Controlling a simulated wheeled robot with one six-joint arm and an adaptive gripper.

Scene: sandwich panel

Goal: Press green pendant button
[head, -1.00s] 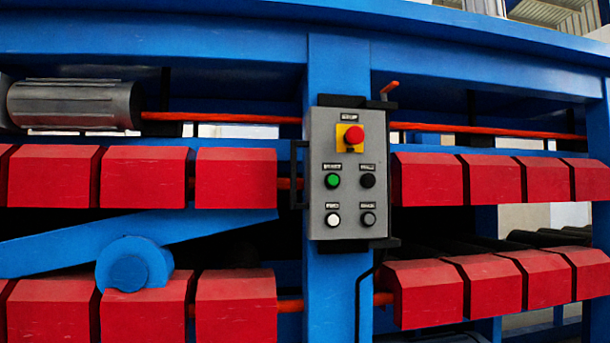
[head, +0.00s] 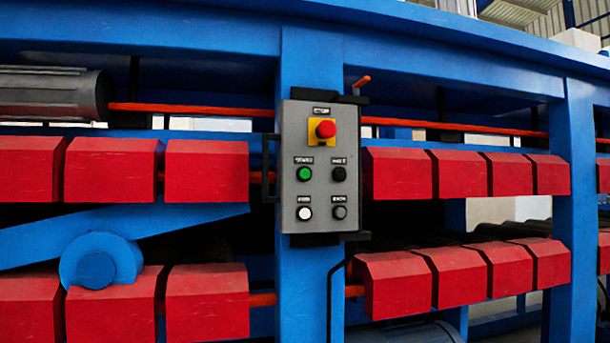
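The green button (head: 304,174) is on the left of the middle row of a grey pendant box (head: 321,219), labelled above. The box is fixed upright on a blue post. A red mushroom button (head: 326,129) on a yellow plate is at its top. A black button (head: 338,174) is right of the green one. A white button (head: 305,213) and a dark grey button (head: 340,213) form the bottom row. Nothing covers the buttons. My gripper is not in view.
Rows of red blocks (head: 207,171) stick out on both sides of the blue post (head: 309,56). A blue arm with a round hub (head: 97,268) is at lower left. A grey cylinder (head: 50,94) is at upper left. A black bracket edges the box.

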